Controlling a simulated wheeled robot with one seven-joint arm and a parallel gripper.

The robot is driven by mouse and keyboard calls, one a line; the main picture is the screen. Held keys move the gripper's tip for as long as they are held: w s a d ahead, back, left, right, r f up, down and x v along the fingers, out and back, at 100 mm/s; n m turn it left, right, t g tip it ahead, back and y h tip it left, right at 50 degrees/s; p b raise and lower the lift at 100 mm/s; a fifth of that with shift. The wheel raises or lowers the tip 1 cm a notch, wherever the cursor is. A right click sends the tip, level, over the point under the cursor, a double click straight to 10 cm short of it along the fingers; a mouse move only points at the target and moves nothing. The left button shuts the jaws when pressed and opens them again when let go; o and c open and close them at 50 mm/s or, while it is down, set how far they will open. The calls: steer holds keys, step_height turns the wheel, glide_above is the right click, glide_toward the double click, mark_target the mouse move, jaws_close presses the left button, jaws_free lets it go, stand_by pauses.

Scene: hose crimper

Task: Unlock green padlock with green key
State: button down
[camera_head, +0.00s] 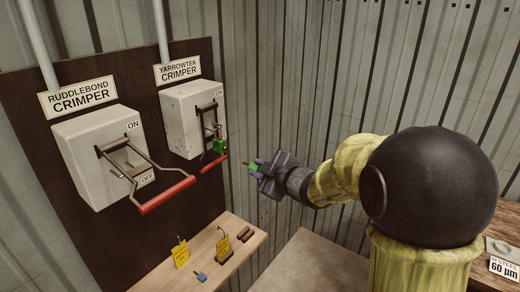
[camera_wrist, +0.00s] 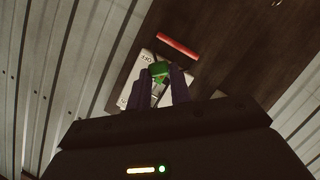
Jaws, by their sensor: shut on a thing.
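The green padlock (camera_head: 219,146) hangs at the lever of the Yarrowtek crimper (camera_head: 190,118), above the red handle (camera_head: 214,166). My gripper (camera_head: 257,168) is to the right of the padlock, apart from it, and points left toward the board. It is shut on the small green key (camera_head: 252,167). In the wrist view, green shows between and just beyond the fingertips (camera_wrist: 163,88); I cannot clearly separate key from padlock there. The padlock's keyhole is too small to make out.
The Ruddlebond crimper (camera_head: 107,155) with its red handle (camera_head: 166,195) is on the left of the dark board. Below, a wooden shelf (camera_head: 215,270) holds a blue key (camera_head: 201,277) and yellow tags (camera_head: 181,253). A corrugated wall stands behind my arm.

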steer(key=r, duration=0.2)
steer(key=shift+s+r+n, duration=0.3)
steer(key=shift+s, duration=0.1)
steer(key=shift+a, duration=0.1)
steer(key=w+a, duration=0.3)
steer(key=a, duration=0.1)
steer(key=shift+w+a+r+p, duration=0.15)
steer(key=shift+w+a+p, duration=0.05)
steer(key=shift+w+p, duration=0.15)
stand_by(0.8)
steer(key=shift+w+d+r+m+g+y+p, duration=0.2)
steer(key=shift+m+g+p, duration=0.45)
steer(key=shift+p, duration=1.95)
steer(key=shift+s+a+f+m+g+y+p, duration=0.1)
steer(key=shift+m+g+y+p, duration=0.2)
steer(key=shift+m+p, duration=1.45)
steer(key=shift+w+d+m+g+y+p, duration=0.25)
steer(key=shift+m+g+y+p, duration=0.45)
steer(key=shift+p, duration=4.45)
steer(key=shift+g+p, duration=0.25)
steer(key=shift+p, duration=0.4)
